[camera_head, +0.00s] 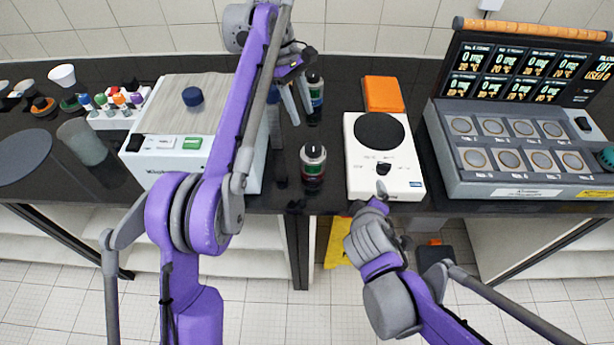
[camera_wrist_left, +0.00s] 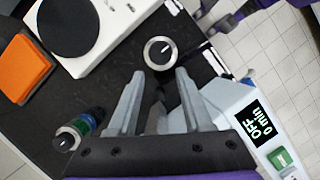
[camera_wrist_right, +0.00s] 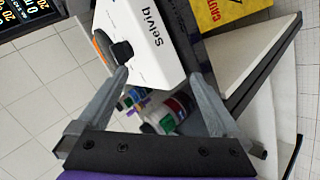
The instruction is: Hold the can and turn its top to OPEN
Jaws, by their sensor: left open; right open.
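Two dark cans with round dial tops stand on the black bench. The front can (camera_head: 313,168), with a red band, is near the bench edge. The rear can (camera_head: 314,88) has blue and green on its label. In the left wrist view, the front can's top (camera_wrist_left: 160,52) is a black dial with a white pointer line; no OPEN lettering is readable. My left gripper (camera_head: 303,117) is open and empty, its fingertips (camera_wrist_left: 160,75) pointing toward that can. My right gripper (camera_head: 381,188) is open and empty by the bench edge; its view shows the can (camera_wrist_right: 172,114) beyond its fingers (camera_wrist_right: 158,76).
A white hotplate (camera_head: 399,180) with a black disc stands right of the cans, with an orange block (camera_head: 383,94) behind it. A white machine (camera_head: 165,150) is left of the cans. A grey multi-station unit (camera_head: 515,180) is far right. Bench around the front can is clear.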

